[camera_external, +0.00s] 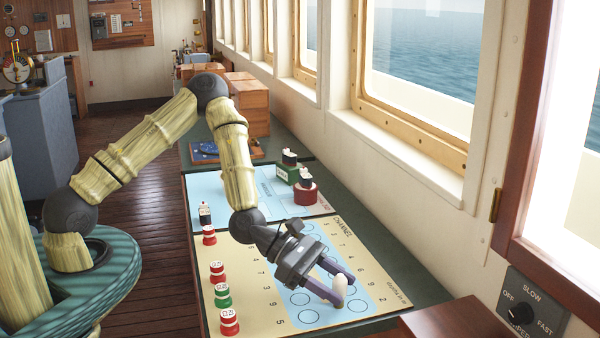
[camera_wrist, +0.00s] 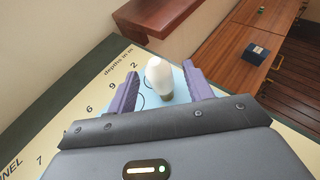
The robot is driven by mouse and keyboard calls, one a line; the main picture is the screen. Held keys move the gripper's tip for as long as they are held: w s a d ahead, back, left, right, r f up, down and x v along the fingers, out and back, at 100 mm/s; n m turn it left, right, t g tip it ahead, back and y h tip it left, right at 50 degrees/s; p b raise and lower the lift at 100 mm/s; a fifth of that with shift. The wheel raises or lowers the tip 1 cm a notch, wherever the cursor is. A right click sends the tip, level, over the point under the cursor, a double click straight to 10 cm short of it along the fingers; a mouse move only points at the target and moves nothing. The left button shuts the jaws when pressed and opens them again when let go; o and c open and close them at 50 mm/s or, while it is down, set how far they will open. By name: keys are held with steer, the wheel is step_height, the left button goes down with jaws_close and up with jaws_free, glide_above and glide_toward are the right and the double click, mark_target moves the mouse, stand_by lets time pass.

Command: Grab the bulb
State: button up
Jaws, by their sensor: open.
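The bulb (camera_external: 340,287) is small and whitish. In the external view it stands on the channel board (camera_external: 262,315) near the board's right end, at my gripper's fingertips. In the wrist view the bulb (camera_wrist: 159,74) shows a white top and a darker, metallic-looking base. My gripper (camera_external: 343,288) is open, with its two purple fingers on either side of the bulb. In the wrist view my gripper (camera_wrist: 160,84) has a visible gap between the bulb and each finger.
Red and green buoy-like pieces (camera_external: 222,296) stand along the board's left edge. A wooden cabinet (camera_external: 455,322) is close on the right, below the window wall.

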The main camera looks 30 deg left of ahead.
steer(key=shift+x, duration=1.45)
steer(key=c, duration=1)
steer(key=shift+r, duration=0.2)
steer(key=shift+c, duration=0.2)
step_height(320, 180, up, 10)
steer(key=shift+f, duration=0.15)
